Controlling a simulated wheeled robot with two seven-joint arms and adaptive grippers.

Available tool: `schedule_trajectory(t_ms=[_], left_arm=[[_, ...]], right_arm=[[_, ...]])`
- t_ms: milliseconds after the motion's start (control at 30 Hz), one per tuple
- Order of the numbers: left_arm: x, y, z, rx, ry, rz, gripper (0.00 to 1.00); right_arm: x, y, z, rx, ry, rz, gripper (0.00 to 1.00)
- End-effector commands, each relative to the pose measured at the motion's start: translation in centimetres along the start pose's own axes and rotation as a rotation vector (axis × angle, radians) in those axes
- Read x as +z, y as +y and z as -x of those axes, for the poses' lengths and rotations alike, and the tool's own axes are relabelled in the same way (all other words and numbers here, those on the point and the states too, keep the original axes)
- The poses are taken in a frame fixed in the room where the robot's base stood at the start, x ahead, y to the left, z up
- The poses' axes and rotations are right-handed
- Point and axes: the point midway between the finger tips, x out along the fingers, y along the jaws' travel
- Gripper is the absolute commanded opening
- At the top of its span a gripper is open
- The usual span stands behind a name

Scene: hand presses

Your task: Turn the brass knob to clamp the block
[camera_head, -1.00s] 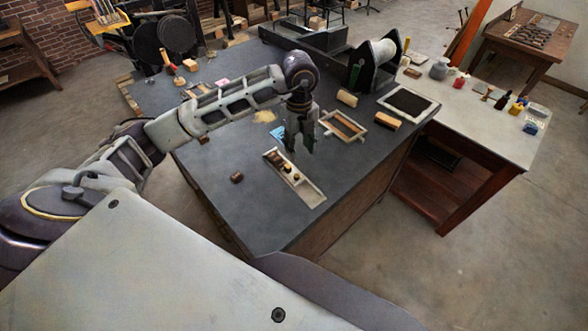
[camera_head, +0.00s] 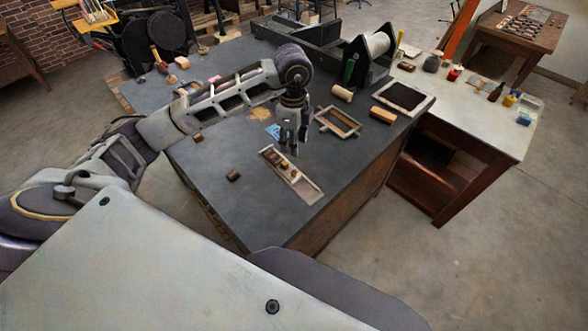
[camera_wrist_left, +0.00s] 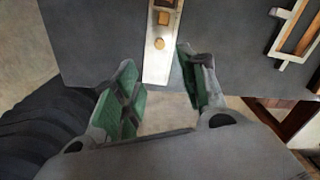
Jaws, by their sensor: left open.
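A narrow pale tray (camera_head: 312,193) lies on the dark bench top, with small brown and tan pieces in it. In the left wrist view the tray (camera_wrist_left: 155,72) runs up the picture between my fingers. A small tan, roundish piece (camera_wrist_left: 159,43), which looks like the brass knob, sits in it, with a square tan block (camera_wrist_left: 164,18) beyond. My left gripper (camera_head: 291,146) points down over the bench by the tray's far side. In the left wrist view its green-padded fingers (camera_wrist_left: 157,62) are apart and empty, short of the knob. My right gripper is not in view.
A wooden frame (camera_head: 324,114) and a black pad (camera_head: 404,96) lie on the bench to the right. A dark brown block (camera_head: 233,175) lies left of the tray. A roller press (camera_head: 368,59) stands behind.

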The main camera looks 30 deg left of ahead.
Motion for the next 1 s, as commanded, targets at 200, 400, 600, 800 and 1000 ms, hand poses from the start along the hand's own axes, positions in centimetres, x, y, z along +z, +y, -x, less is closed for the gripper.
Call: schedule_trajectory(t_ms=[200,400,600,800,1000], left_arm=[[0.0,0.0,-0.1,0.000,0.000,-0.001,0.42],[0.0,0.0,-1.0,0.003,0.000,-0.001,0.42],[0.0,0.1,-3.0,0.004,0.000,-0.002,0.42],[0.0,0.1,-5.6,0.003,-0.001,-0.002,0.42],[0.0,0.1,-8.2,0.003,-0.001,-0.002,0.42]], right_arm=[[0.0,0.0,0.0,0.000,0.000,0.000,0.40],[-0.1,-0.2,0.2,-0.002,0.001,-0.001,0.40],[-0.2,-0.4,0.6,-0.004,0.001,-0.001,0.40],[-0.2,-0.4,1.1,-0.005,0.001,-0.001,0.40],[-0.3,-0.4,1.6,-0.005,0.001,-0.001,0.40]])
